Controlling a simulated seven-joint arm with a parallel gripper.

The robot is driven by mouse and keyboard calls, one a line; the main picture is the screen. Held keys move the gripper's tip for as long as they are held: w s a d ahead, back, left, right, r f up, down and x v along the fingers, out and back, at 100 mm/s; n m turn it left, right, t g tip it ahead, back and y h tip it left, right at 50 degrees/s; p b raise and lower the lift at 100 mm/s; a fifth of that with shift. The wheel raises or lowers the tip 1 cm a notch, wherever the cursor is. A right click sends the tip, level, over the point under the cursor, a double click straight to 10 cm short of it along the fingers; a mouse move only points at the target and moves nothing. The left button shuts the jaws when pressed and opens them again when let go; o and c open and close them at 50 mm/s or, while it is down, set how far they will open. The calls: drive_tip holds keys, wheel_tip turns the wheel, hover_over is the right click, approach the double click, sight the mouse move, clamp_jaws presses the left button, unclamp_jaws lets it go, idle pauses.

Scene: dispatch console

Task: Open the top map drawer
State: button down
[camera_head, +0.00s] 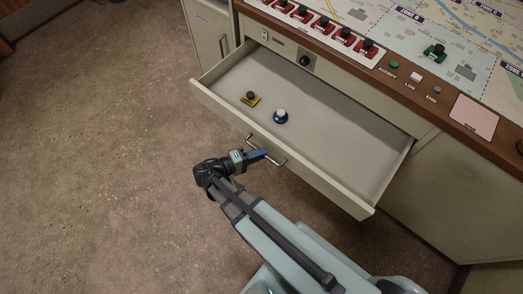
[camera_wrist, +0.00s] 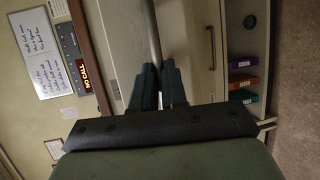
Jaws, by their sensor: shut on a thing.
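The top map drawer (camera_head: 320,172) is pulled well out from the cream console in the head view. Its inside is visible, with a yellow-based game piece and a blue-based piece on its floor. The drawer's metal bar handle (camera_head: 278,163) is on its front face. My gripper (camera_head: 262,154) is at this handle, in front of the drawer, and shut on it. In the wrist view the handle bar (camera_wrist: 153,35) runs up from between my gripper's dark fingers (camera_wrist: 160,85). The fingertips partly hide the bar.
The yellow-based piece (camera_head: 251,98) and the blue-based piece (camera_head: 281,116) stand inside the drawer. The console top holds a map (camera_head: 455,60) and several red pieces. A cabinet door (camera_head: 208,38) is at the left. The carpet (camera_head: 100,150) at left is clear.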

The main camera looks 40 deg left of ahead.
drive_tip(key=c, duration=1.2)
unclamp_jaws()
drive_tip(key=v, duration=1.3)
drive_tip(key=shift+s+a+r, duration=0.1)
drive_tip(key=shift+s+a, duration=0.05)
drive_tip(key=shift+s, duration=0.2)
drive_tip(key=shift+w+a, duration=0.1)
